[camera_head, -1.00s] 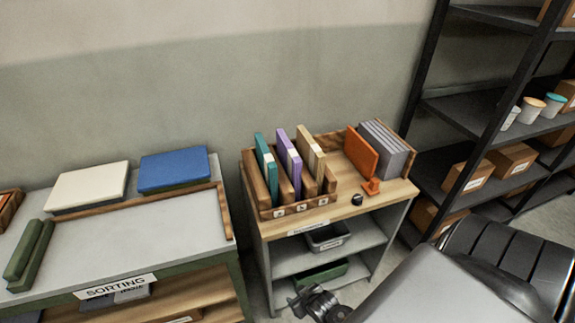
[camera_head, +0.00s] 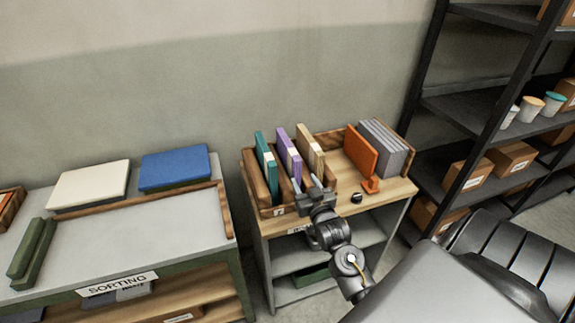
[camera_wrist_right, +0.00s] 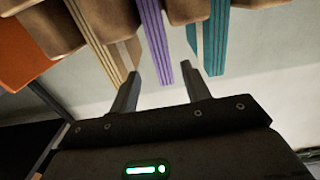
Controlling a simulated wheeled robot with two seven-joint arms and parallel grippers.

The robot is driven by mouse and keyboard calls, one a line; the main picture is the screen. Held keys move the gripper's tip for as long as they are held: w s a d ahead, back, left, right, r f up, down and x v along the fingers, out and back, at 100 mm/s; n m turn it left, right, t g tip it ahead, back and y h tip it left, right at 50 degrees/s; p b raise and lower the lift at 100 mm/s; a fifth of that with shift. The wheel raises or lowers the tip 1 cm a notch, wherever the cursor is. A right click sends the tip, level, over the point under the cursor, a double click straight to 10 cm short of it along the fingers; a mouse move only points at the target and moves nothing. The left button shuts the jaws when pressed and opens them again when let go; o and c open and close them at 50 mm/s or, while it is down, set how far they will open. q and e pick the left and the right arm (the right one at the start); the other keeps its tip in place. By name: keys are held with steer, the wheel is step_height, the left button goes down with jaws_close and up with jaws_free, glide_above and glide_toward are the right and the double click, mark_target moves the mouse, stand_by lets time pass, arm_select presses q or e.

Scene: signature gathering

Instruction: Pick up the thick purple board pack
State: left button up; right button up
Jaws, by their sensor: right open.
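The thick purple board pack (camera_head: 288,152) stands upright in a slot of the wooden rack (camera_head: 262,204), between a teal pack (camera_head: 265,160) and a tan pack (camera_head: 311,155). My right gripper (camera_head: 314,184) is open and empty at the front of the rack, its fingers in front of the slots. In the right wrist view the purple pack (camera_wrist_right: 155,45) hangs into the gap between the open fingertips (camera_wrist_right: 171,75), apart from both; the tan pack (camera_wrist_right: 97,40) is left and the teal pack (camera_wrist_right: 214,40) right. My left gripper does not show.
An orange board (camera_head: 361,153) and a grey stack (camera_head: 388,148) stand on the right of the wooden tabletop (camera_head: 392,191), beside a small black object (camera_head: 356,198). The sorting table (camera_head: 140,222) on the left holds white and blue boards. A dark shelf (camera_head: 470,115) stands right.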

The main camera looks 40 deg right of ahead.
mark_target(298, 172)
steer(key=p+x, duration=0.1)
steer(key=x, duration=0.4)
steer(key=shift+w+d, duration=0.1)
steer(key=shift+w, duration=0.25)
steer(key=shift+w+r+p, duration=0.1)
steer(key=shift+w+p, duration=0.1)
steer(key=shift+p, duration=0.1)
steer(key=p+x, duration=0.1)
steer(key=x, duration=0.3)
steer(key=shift+w+d+p, duration=0.1)
steer(key=shift+w+p, duration=0.2)
steer(key=shift+w, duration=0.05)
jaws_close()
